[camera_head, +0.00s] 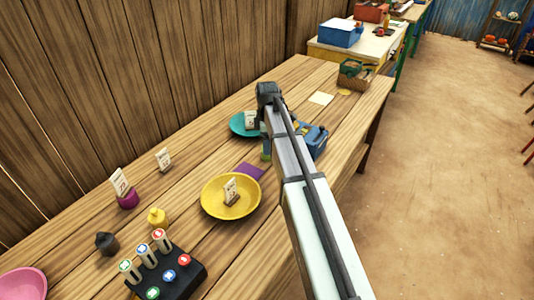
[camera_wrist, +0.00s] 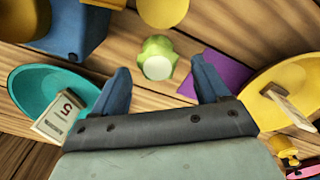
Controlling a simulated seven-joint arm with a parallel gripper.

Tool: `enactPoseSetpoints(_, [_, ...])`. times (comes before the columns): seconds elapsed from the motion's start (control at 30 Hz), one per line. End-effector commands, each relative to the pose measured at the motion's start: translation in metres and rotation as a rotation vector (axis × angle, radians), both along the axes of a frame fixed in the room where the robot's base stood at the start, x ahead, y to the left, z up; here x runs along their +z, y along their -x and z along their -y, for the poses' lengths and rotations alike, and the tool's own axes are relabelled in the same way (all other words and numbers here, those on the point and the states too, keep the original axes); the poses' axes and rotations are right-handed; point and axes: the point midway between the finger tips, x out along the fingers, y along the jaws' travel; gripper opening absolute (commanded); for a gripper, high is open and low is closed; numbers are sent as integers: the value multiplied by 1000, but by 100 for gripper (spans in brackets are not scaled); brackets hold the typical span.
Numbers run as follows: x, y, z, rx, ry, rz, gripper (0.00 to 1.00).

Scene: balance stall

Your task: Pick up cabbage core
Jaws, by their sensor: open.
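The cabbage core (camera_wrist: 157,58), a small light green piece with a pale round end, lies on the wooden table in the wrist view. It is between the teal dish and the yellow dish, beside a purple flat square. My gripper (camera_wrist: 161,82) is open, with its two blue fingers apart on either side of the core's position in the picture; no contact shows. In the head view a sliver of green (camera_head: 265,153) beside my arm appears to be the core, mostly hidden. My fingers are hidden there.
The teal dish (camera_wrist: 28,88) and yellow dish (camera_wrist: 263,109) each hold a card. The purple square (camera_wrist: 214,75) lies close by. A blue object (camera_wrist: 78,28) stands upper left in the wrist view. A black button block (camera_head: 166,272) sits at the table's near end.

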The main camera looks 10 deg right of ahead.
Motion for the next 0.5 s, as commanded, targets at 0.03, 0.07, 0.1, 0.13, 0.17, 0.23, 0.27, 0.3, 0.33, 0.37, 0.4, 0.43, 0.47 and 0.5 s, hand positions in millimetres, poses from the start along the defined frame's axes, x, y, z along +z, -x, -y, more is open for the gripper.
enactPoseSetpoints(0.03, [-3, 0, 0, 0, 0, -1, 75])
enactPoseSetpoints(0.07, [-6, 0, 0, 0, 0, -1, 75])
enactPoseSetpoints(0.1, [-9, -1, 0, 0, 0, -2, 75])
enactPoseSetpoints(0.13, [-12, -1, 0, 0, 0, -2, 75])
enactPoseSetpoints(0.17, [-15, -1, 0, 0, -1, -3, 75])
enactPoseSetpoints(0.23, [-24, -3, 0, 0, 0, -2, 75])
enactPoseSetpoints(0.27, [-28, -3, 0, 0, 0, -2, 75])
enactPoseSetpoints(0.3, [-34, -3, 0, 0, -1, -3, 75])
enactPoseSetpoints(0.33, [-37, -3, 0, 0, -1, -3, 75])
enactPoseSetpoints(0.37, [-40, -3, 0, 0, 0, -2, 75])
enactPoseSetpoints(0.4, [-44, -3, 0, 0, 0, -2, 75])
enactPoseSetpoints(0.43, [-46, -3, 0, 0, 0, -1, 75])
enactPoseSetpoints(0.47, [-48, -3, 0, 0, 0, -1, 75])
enactPoseSetpoints(0.5, [-49, -3, 0, 0, 0, -1, 75])
